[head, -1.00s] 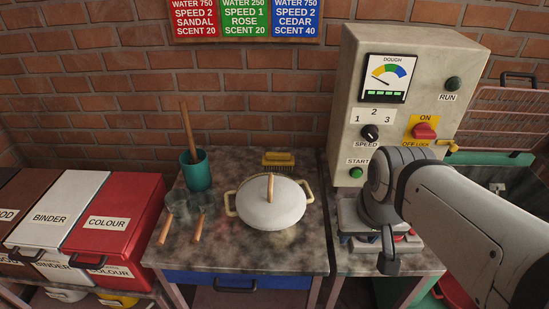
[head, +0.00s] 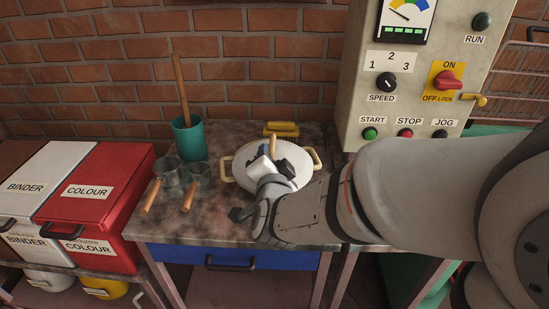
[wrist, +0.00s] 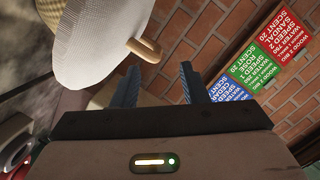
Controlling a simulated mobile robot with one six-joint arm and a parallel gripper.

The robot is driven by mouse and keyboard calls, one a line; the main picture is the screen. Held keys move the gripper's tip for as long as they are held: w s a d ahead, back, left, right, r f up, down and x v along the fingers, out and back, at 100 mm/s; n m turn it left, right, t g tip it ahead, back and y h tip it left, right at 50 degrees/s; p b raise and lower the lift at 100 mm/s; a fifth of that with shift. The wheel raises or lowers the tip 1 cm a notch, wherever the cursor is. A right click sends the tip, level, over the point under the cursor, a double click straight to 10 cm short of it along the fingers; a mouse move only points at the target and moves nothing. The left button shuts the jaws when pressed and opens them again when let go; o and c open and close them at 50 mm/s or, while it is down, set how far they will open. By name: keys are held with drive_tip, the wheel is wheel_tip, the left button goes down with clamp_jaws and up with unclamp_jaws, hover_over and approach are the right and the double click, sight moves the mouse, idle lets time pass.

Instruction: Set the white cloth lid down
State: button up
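The white cloth lid (head: 243,166) is a pale round cover with a wooden handle (head: 273,148) on top. It sits on the pot with two tan side handles (head: 226,169) on the worktop. My gripper (head: 276,160) is over the lid and hides part of it. In the wrist view the lid (wrist: 95,35) fills the upper left, with its handle (wrist: 145,50) just beyond the fingertips. The fingers of my gripper (wrist: 160,69) stand apart with nothing held between them. I cannot tell whether a finger touches the handle.
A green cup (head: 189,138) with a wooden stick and two wooden-handled glass measures (head: 168,173) stand left of the pot. A yellow brush (head: 282,130) lies behind it. The control cabinet (head: 420,70) rises at right. Red and white bins (head: 95,195) stand at left.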

sight(272, 152)
drive_tip(key=shift+s+a+f+m+t+h+b, duration=0.1)
drive_tip(key=shift+f+m+t+h+b, duration=0.25)
drive_tip(key=shift+f+m, duration=0.1)
drive_tip(key=shift+s+a+f+m+t+h+b, duration=0.1)
drive_tip(key=shift+f+m+t+h+b, duration=0.15)
drive_tip(key=shift+f+m+t+h, duration=0.15)
drive_tip(key=shift+s, duration=0.1)
drive_tip(key=shift+d+r+m+h, duration=0.1)
drive_tip(key=shift+r+m+h, duration=0.1)
drive_tip(key=shift+m+h, duration=0.05)
drive_tip(key=shift+w+r+p, duration=0.1)
drive_tip(key=shift+w+p, duration=0.55)
drive_tip(key=shift+w, duration=0.25)
drive_tip(key=shift+w+d+f+p, duration=0.1)
drive_tip(key=shift+w+p, duration=0.1)
drive_tip(key=shift+w, duration=1.3)
drive_tip(key=shift+w+d+f+p, duration=0.1)
drive_tip(key=shift+w+p, duration=0.05)
drive_tip(key=shift+w, duration=1.35)
clamp_jaws()
